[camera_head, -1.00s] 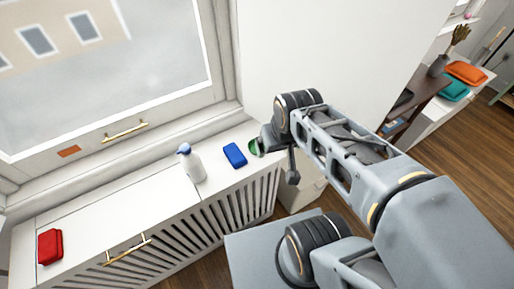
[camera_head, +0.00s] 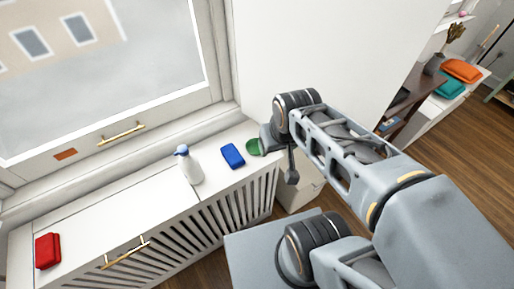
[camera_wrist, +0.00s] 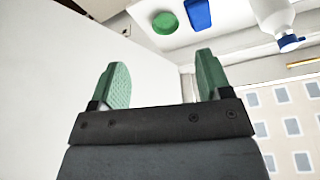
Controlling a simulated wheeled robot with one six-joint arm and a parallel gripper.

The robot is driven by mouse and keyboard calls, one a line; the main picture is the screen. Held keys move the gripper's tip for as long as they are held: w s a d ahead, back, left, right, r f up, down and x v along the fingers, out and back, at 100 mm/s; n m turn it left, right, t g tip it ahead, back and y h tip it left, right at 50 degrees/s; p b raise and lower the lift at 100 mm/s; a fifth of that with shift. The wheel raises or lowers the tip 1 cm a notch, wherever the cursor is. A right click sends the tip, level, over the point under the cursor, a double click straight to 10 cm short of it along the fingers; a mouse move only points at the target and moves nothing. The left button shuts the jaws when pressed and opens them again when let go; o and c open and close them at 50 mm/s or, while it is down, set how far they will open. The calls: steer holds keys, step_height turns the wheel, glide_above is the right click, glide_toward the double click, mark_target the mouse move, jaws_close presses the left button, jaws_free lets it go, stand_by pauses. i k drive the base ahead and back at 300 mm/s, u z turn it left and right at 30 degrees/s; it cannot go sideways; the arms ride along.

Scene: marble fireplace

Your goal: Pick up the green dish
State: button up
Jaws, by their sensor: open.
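The green dish (camera_head: 253,148) is on the white cabinet top near its right end, partly covered by the end of my arm in the head view. In the wrist view the green dish (camera_wrist: 165,22) is a small round shape near the top edge, beyond and above the fingertips. My gripper (camera_wrist: 163,78) is open and empty, its two green-padded fingers wide apart and not touching the dish. In the head view my arm's end blocks a clear sight of the fingers.
A blue item (camera_head: 232,155) lies just left of the dish, and a white bottle with a blue top (camera_head: 190,166) stands farther left. A red item (camera_head: 48,250) is at the far left. The window (camera_head: 100,70) and white wall (camera_head: 310,50) rise behind the cabinet.

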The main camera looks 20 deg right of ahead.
mark_target(252, 146)
steer(key=z, duration=0.85)
steer(key=k, duration=1.4)
steer(key=u, duration=1)
steer(key=i, duration=1)
steer(key=u, duration=0.05)
